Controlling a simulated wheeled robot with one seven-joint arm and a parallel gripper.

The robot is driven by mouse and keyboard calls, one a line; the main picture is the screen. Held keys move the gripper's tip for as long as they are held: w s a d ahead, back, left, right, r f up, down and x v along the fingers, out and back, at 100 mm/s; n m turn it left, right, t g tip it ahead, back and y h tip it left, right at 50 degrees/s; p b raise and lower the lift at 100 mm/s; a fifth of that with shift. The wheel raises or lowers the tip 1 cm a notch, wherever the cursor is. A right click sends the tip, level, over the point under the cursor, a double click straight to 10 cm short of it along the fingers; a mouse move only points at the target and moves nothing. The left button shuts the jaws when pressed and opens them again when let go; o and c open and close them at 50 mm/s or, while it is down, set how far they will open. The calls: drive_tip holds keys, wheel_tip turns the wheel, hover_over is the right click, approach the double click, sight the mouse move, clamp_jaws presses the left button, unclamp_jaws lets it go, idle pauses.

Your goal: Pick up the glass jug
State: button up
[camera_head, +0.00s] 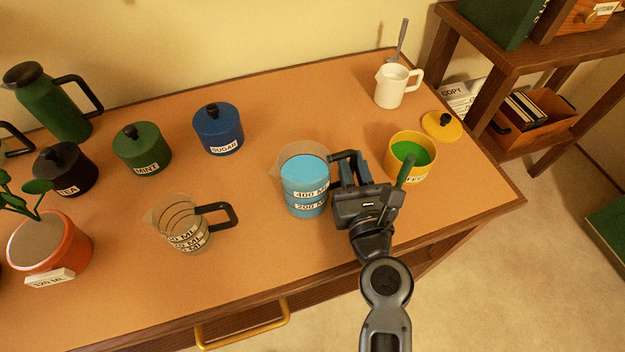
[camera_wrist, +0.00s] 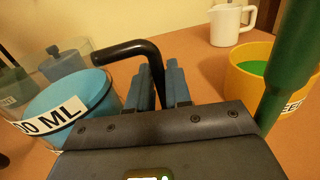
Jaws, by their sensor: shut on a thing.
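A clear glass jug (camera_head: 304,176) with blue contents and labels reading 400 ML and 200 ML stands upright on the desk. Its black handle (camera_wrist: 128,50) reaches to the right, and the jug's body (camera_wrist: 68,108) shows at left in the wrist view. My gripper (camera_head: 350,170) is at the right side of this jug, shut on the handle; in the wrist view its fingers (camera_wrist: 163,82) stand close together around the handle. A second, smaller glass jug (camera_head: 180,228), with a black handle and ML labels, stands empty at the left front.
A yellow canister (camera_head: 393,160) with green contents and a green scoop stands close at my gripper's right; its lid (camera_head: 443,126) lies behind. A white jug (camera_head: 392,88) is at the back. Blue (camera_head: 218,130), green (camera_head: 142,152) and black (camera_head: 65,170) canisters stand left. The desk front is clear.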

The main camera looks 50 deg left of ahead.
clamp_jaws()
idle(1.0)
drive_tip(key=shift+r, duration=0.15)
wheel_tip(320, 180, up, 18)
drive_tip(key=p, duration=1.1)
